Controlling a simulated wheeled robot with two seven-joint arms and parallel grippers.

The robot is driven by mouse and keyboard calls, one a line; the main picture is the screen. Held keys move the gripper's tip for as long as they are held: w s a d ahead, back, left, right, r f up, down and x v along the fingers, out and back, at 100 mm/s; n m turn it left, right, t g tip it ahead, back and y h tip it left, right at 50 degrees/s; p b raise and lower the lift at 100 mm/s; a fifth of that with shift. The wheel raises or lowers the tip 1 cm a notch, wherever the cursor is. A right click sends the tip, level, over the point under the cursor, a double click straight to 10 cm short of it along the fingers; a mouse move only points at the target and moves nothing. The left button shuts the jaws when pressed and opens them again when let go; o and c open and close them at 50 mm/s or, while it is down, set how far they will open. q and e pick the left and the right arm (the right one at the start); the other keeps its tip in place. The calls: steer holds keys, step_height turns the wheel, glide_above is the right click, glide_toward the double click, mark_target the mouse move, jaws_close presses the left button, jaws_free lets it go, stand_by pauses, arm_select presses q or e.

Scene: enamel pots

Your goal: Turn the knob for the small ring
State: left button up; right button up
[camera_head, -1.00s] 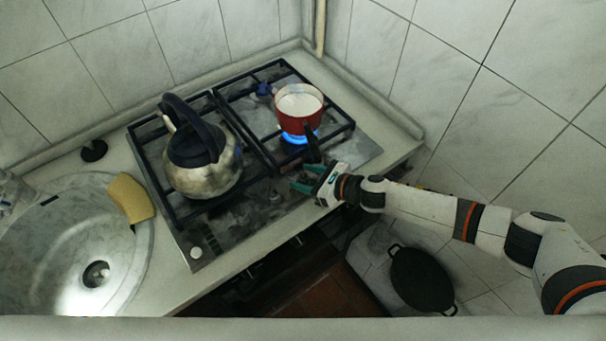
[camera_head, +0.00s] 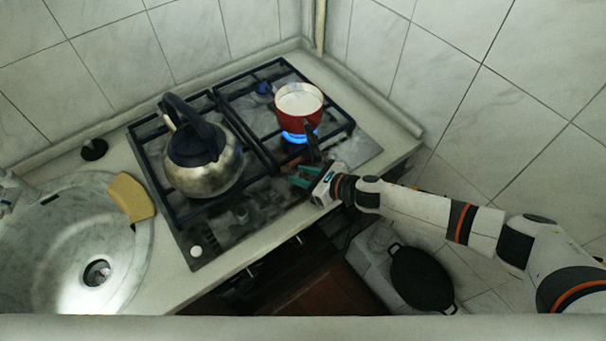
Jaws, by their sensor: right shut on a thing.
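The steel stove (camera_head: 225,240) has black grates and a row of knobs along its front edge. A white knob (camera_head: 196,251) shows at the row's left end. My right gripper (camera_head: 302,176), with teal fingers, is at the right end of the row, low at the front edge. It is shut on a knob there, which the fingers mostly hide. A blue flame (camera_head: 299,136) burns under a red pot (camera_head: 299,112) of white liquid. A back burner (camera_head: 264,88) is bare, with no flame visible. My left gripper is not in view.
A steel kettle (camera_head: 206,178) with a black handle stands on the left grate. The red pot's dark handle (camera_head: 310,145) points forward, close above my right gripper. A sponge (camera_head: 131,198) lies by the sink (camera_head: 40,245). A black pan (camera_head: 421,279) is low on the right.

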steer(key=shift+m+t, duration=0.3)
steer(key=m+t+h, duration=0.3)
steer(key=m+h, duration=0.1)
steer(key=shift+m+t+h+p, duration=0.3)
steer(key=shift+m+t, duration=0.1)
steer(key=m+t+h, duration=0.1)
steer(key=m+h, duration=0.3)
steer(key=h, duration=0.1)
steer(key=shift+m+t, duration=0.4)
steer(key=shift+m+h, duration=0.3)
steer(key=shift+h, duration=0.1)
steer(key=o, duration=1)
steer(key=shift+c, duration=0.2)
steer(key=shift+s, duration=0.1)
steer(key=v, duration=1.1)
steer(key=shift+s+r, duration=0.15)
steer(key=shift+s, duration=0.25)
steer(key=shift+d, duration=0.1)
